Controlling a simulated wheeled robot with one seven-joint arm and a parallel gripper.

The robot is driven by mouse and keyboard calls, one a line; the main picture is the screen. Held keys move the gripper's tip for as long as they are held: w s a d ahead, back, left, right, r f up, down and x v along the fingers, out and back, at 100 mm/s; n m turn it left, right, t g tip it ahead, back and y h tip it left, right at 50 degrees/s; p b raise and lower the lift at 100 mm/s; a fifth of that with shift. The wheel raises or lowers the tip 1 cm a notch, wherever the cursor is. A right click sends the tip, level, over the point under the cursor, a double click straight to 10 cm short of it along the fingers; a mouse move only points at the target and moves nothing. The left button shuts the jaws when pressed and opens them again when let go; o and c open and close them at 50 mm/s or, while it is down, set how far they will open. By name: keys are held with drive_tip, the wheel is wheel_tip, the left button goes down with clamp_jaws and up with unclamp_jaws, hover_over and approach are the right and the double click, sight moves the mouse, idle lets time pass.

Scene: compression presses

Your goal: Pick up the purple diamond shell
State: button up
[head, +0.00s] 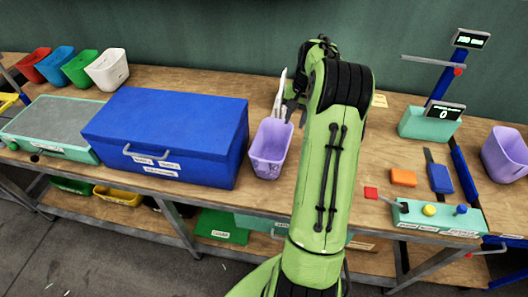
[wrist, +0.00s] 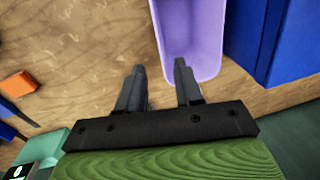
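I cannot make out a purple diamond shell in either view. A purple bin (head: 268,148) stands on the wooden bench, just right of the blue box. It also shows at the top of the wrist view (wrist: 190,38), and I see no separate shell in the visible part of it. My gripper (wrist: 160,78) is open, with its two dark fingers apart and nothing seen between them. The right finger overlaps the bin's end in that view; I cannot tell if they touch. In the head view my arm hides much of the gripper.
The large blue box (head: 165,130) is close on the left. A second purple bin (head: 507,155) stands at the far right.

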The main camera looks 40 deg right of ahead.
drive_tip(key=f, duration=0.4)
drive_tip(key=w+f+b, duration=0.1)
drive_tip(key=f, duration=0.4)
drive_tip(key=a+f, duration=0.1)
drive_tip(key=f, duration=0.4)
drive_tip(key=shift+w+f+b, duration=0.15)
drive_tip(key=shift+w+b, duration=0.05)
drive_tip(key=shift+b, duration=0.15)
drive_tip(key=shift+a, duration=0.1)
clamp_jaws()
